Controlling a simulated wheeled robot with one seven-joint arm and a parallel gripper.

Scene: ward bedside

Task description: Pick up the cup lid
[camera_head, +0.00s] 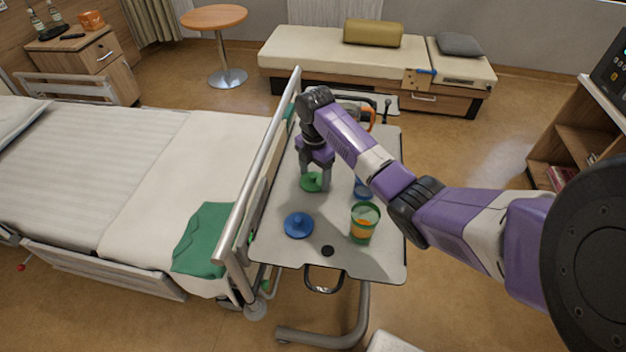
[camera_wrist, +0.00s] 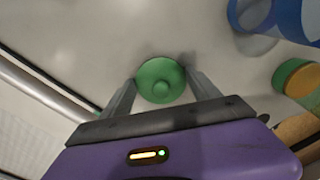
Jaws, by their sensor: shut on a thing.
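A green cup lid (camera_head: 311,182) with a round knob lies on the overbed table, below my gripper (camera_head: 316,180). In the wrist view the green lid (camera_wrist: 160,80) sits between the two fingertips (camera_wrist: 155,88), which are shut on it. A blue lid (camera_head: 298,225) with a knob lies nearer the front of the table. A green-rimmed cup with orange on it (camera_head: 364,223) stands at the front right. A blue cup (camera_head: 362,188) is partly hidden behind my arm; it also shows in the wrist view (camera_wrist: 252,14).
The overbed table (camera_head: 270,245) has a small black disc (camera_head: 328,251) near its front edge. The bed rail (camera_head: 262,160) rises along its left side. An orange-handled item (camera_head: 370,116) at the back is partly hidden by my arm. A green cloth (camera_head: 205,240) lies on the bed.

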